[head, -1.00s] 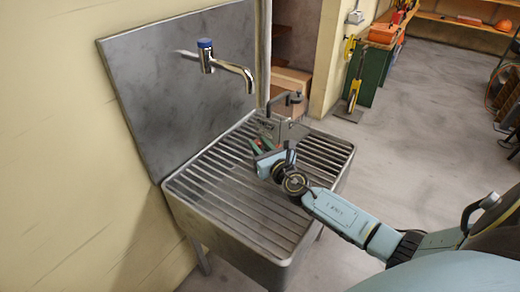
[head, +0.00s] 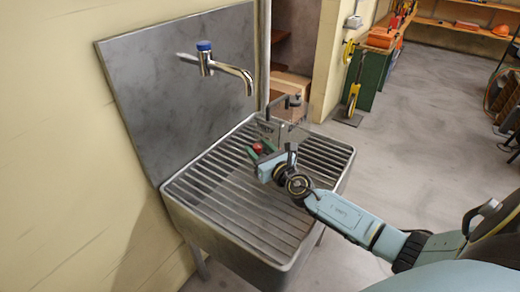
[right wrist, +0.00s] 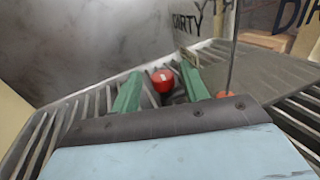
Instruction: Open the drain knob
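A round red knob (head: 258,147) shows over the slatted top of the metal sink (head: 215,200). In the right wrist view the red knob (right wrist: 162,80) is between the tips of two green fingers, with a gap on each side. My right gripper (head: 260,150) is open, and its fingers (right wrist: 161,84) point at the knob from the near side. No contact with the knob is visible. The knob's lower part and mount are hard to make out. My left gripper is not in view.
A chrome tap (head: 228,68) with a blue cap sticks out from the metal splashback (head: 150,100). A sign plate with the word DIRTY (right wrist: 188,22) stands beyond the fingers. A thin rod (right wrist: 235,45) with an orange-red foot is close to the right finger.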

